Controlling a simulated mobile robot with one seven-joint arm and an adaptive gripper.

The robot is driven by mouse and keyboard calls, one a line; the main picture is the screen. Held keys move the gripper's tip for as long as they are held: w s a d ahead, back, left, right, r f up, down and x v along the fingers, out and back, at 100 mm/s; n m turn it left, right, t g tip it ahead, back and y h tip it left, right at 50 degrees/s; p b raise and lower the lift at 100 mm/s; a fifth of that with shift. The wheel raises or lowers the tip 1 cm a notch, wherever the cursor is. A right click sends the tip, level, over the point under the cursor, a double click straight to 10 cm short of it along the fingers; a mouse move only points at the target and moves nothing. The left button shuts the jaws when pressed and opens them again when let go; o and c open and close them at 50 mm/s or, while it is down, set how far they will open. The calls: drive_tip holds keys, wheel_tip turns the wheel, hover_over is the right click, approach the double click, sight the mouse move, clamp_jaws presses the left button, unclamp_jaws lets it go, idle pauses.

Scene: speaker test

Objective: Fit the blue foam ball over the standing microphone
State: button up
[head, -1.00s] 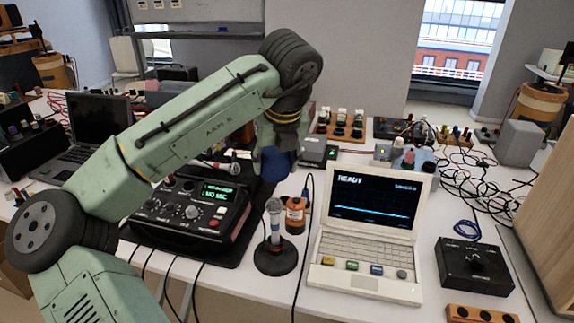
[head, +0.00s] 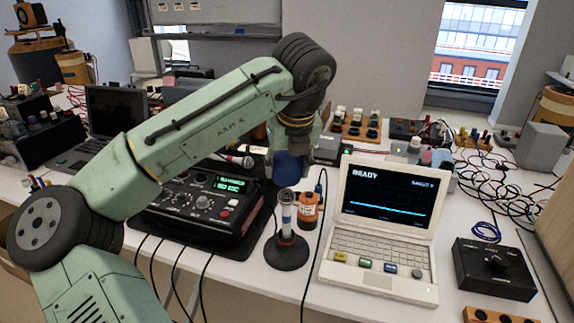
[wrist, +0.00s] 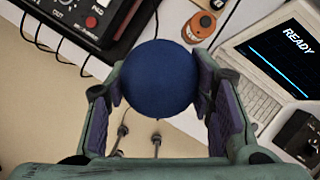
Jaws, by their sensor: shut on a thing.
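The blue foam ball (head: 292,167) is held between the fingers of my gripper (head: 292,150), which is shut on it. In the wrist view the ball (wrist: 158,80) sits between the two purple-padded fingers and hides what lies behind it. The standing microphone (head: 286,215) is upright on a round black base (head: 287,253) on the white table. In the head view the ball appears just above the microphone's top, slightly to the right. I cannot tell their exact gap or depth offset. The microphone is not visible in the wrist view.
A black mixer (head: 205,205) stands left of the microphone. An orange bottle (head: 308,212) is close behind it at right. A white laptop reading READY (head: 385,215) stands to the right, and a black cable (head: 318,250) runs between.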

sight(287, 190)
drive_tip(key=shift+f+b, duration=1.4)
drive_tip(key=shift+f, duration=1.4)
drive_tip(key=shift+f, duration=0.6)
drive_tip(key=o, duration=0.9)
